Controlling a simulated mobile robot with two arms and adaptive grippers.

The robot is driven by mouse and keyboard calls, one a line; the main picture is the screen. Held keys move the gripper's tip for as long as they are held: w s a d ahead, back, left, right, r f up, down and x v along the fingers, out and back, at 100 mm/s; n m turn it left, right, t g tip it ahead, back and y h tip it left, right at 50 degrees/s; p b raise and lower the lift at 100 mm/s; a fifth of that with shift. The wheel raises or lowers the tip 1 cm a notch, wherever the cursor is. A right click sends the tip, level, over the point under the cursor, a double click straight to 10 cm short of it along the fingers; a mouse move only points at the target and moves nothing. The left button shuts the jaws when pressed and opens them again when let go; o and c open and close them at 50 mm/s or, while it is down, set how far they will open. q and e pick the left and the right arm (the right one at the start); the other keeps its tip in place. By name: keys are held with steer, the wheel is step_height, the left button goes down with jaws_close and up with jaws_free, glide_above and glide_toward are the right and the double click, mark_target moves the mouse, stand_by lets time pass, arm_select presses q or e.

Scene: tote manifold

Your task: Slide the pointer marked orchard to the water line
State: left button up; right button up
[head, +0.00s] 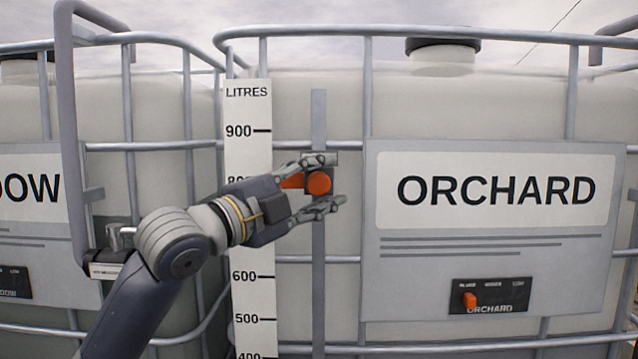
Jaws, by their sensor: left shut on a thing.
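The orange pointer (292,181) with its round orange knob (319,183) sits on a grey vertical rail (318,115) in front of the tank marked ORCHARD (500,110). Its tip points left at the litres scale (245,105), close to the 800 mark, which my gripper partly covers. My left gripper (326,182) reaches in from the left and is shut on the knob, one finger above and one below. The 700 mark is hidden behind my arm. I cannot make out a clear water line through the pale tank wall. My right gripper is not in view.
A grey tube cage (450,31) surrounds the tank. A second caged tank (155,85) stands at the left. The rail is clear above and below the pointer.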

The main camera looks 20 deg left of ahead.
arm_select(q)
step_height(320, 180, down, 37)
steer(key=b, duration=2.2)
steer(key=o, duration=1.2)
steer(key=shift+s, duration=0.1)
